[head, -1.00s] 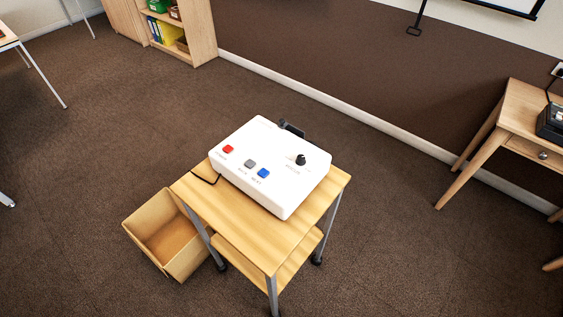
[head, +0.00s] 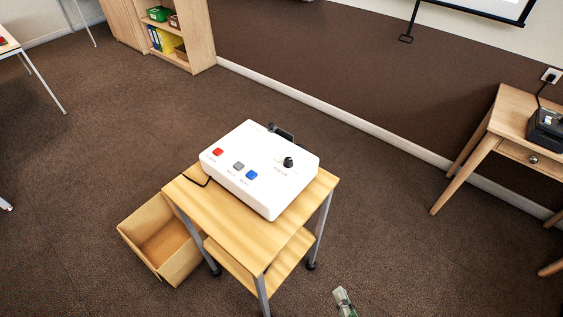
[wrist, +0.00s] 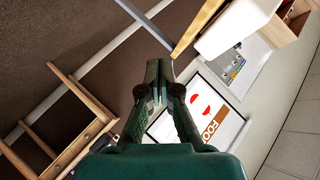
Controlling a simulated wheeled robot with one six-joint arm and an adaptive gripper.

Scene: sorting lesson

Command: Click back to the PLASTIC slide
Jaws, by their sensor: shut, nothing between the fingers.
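The white slide projector (head: 285,195) sits on a small wooden cart (head: 225,225). On its top are a red button (head: 218,152), a grey button (head: 239,166), a blue button (head: 251,174) and a black knob (head: 288,162). The grey button's small label seems to read BACK. My green gripper (wrist: 158,70) is shut and empty in the wrist view, apart from the projector (wrist: 228,28). A pale green tip, seemingly of my arm, shows at the head view's bottom edge. The projection screen (wrist: 233,125) shows red shapes and the word FOOD.
An open cardboard box (head: 140,250) stands on the floor left of the cart. A wooden side table (head: 505,125) with a black device (head: 545,128) is at the right. A shelf (head: 200,40) stands at the back. Carpet around the cart is mostly clear.

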